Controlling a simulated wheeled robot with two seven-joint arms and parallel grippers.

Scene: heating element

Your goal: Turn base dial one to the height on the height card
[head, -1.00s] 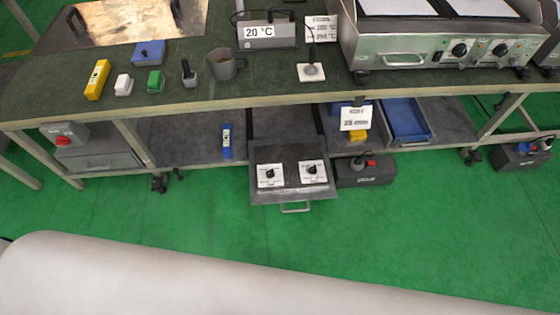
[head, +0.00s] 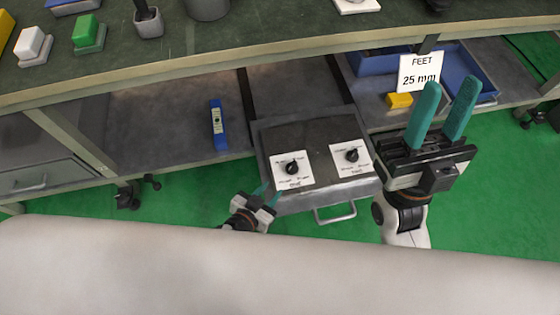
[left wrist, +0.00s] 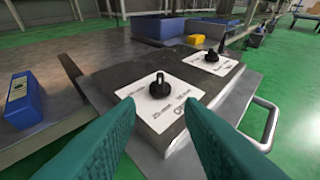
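The height card (head: 419,72) hangs at the table edge and reads "FEET 25 mm". Two black dials on white plates sit on a grey drawer unit: the left dial (head: 292,167), whose label looks like "ONE", and the right dial (head: 351,155), apparently "TWO". In the left wrist view the nearer dial (left wrist: 160,86) stands just beyond my fingertips, with "25 mm" partly readable on its plate. My left gripper (head: 266,194) is open and empty, just left of and in front of the left plate. My right gripper (head: 452,110) is open and empty, raised right of the drawer unit.
A drawer handle (head: 335,213) sticks out at the front. A yellow block (head: 399,100) and a blue tray (head: 468,84) are on the right shelf. The tabletop edge (head: 200,77) overhangs the shelf.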

